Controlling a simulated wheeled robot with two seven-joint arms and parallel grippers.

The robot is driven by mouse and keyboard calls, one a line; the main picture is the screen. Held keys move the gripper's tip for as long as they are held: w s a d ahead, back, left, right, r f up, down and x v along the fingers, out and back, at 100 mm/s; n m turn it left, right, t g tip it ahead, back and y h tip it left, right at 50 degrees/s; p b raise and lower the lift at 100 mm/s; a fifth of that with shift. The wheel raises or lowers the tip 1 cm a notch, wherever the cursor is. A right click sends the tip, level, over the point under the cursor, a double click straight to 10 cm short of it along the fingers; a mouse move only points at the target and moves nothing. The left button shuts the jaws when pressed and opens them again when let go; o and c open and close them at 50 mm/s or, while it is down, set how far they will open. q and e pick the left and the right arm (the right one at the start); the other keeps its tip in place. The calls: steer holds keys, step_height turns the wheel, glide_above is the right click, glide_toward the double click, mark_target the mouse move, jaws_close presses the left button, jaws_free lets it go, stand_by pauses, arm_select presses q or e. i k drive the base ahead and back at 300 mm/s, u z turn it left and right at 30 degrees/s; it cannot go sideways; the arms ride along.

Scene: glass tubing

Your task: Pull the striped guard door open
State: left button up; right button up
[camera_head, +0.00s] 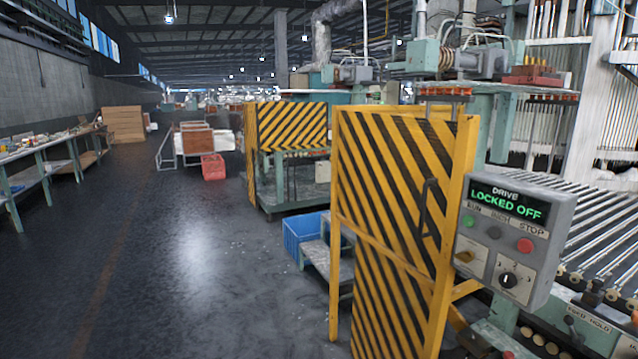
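The striped guard door (385,210) stands right of centre in the head view, with black and yellow diagonal stripes on an upper and a lower panel in a yellow frame. It looks shut. A dark vertical handle (423,208) is on its right side, near the control box. Neither of my grippers shows in this view.
A grey control box (515,235) beside the door reads "DRIVE LOCKED OFF". Rows of glass tubes (598,235) lie behind it. A blue crate (303,232) and small metal steps (328,258) stand left of the door. The floor (190,260) further left is clear.

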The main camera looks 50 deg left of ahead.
mark_target(357, 163)
steer(key=u, duration=0.5)
steer(key=k, duration=1.35)
steer(key=z, duration=0.1)
steer(key=i, duration=0.55)
steer(key=u, duration=0.95)
steer(key=i, duration=0.8)
steer(key=z, duration=0.55)
steer(key=i, duration=0.8)
steer(key=z, duration=0.7)
